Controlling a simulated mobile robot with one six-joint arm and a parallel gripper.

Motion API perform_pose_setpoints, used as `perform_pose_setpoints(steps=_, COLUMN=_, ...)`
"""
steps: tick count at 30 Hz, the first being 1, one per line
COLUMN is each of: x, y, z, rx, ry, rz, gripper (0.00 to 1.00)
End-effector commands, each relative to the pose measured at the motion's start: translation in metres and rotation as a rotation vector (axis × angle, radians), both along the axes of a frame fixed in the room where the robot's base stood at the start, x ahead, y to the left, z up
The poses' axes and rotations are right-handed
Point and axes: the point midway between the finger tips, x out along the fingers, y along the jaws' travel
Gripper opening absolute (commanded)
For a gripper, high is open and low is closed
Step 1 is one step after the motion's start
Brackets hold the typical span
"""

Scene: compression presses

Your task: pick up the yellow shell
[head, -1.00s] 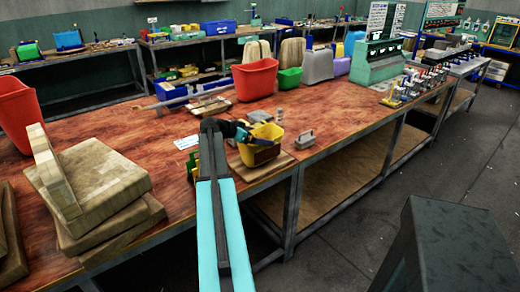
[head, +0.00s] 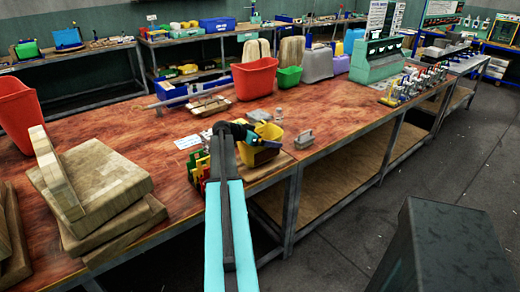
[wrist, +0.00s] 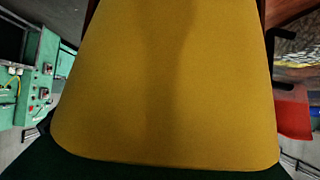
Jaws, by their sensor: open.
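The yellow shell (head: 256,157) is an open-topped, bin-like piece on a wooden board near the front edge of the red-brown bench. In the wrist view the yellow shell (wrist: 165,85) fills most of the picture, very close to the camera. My gripper (head: 271,138) is open at the shell's upper part, in front of it from the head camera. The fingers hide part of the shell, and I cannot tell whether they touch it or have a wall between them.
Small green and yellow parts (head: 197,168) stand just left of the shell. A red bin (head: 255,79) and green bin (head: 289,77) stand behind. Stacked wooden boards (head: 95,180) lie left. Bare bench lies between.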

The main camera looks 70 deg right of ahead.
Motion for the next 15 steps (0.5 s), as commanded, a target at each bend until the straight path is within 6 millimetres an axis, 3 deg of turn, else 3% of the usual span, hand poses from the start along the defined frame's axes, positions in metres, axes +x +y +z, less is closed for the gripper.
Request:
perform_pose_setpoints(steps=9, x=0.0006, y=0.0004, z=0.0002, rx=0.000, ry=0.000, rz=0.000, gripper=1.00)
perform_pose_setpoints(steps=15, x=0.0010, y=0.0006, z=0.0001, rx=0.000, ry=0.000, rz=0.000, gripper=0.68)
